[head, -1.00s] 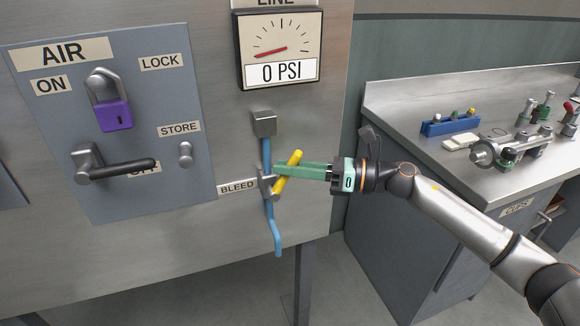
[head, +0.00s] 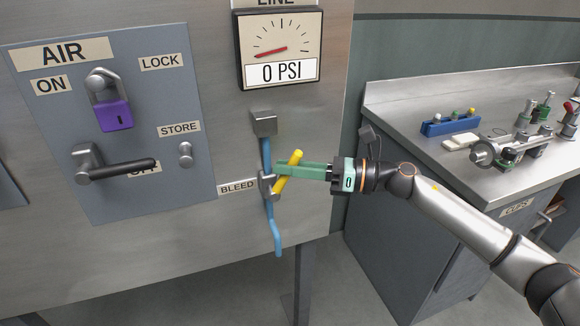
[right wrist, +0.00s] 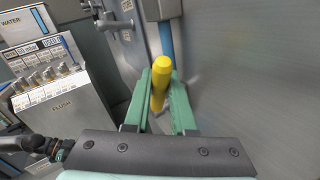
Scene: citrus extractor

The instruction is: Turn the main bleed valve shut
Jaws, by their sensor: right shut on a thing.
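The main bleed valve has a yellow lever (head: 294,160) on a grey body (head: 267,184) in a blue pipe (head: 277,236), beside the BLEED label (head: 238,187). The lever is tilted, its upper end leaning right, away from the line of the pipe. My right gripper (head: 281,168) reaches in from the right, its green fingers shut on the yellow lever. In the right wrist view the lever (right wrist: 161,82) stands between the two fingers. The fingers hide part of the lever in the head view.
A gauge (head: 280,50) above reads 0 PSI. The AIR panel (head: 193,95) at left carries a purple padlock (head: 113,115) and a black-gripped handle (head: 120,168) by the OFF label. A steel bench (head: 400,120) with tools stands behind my right arm.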

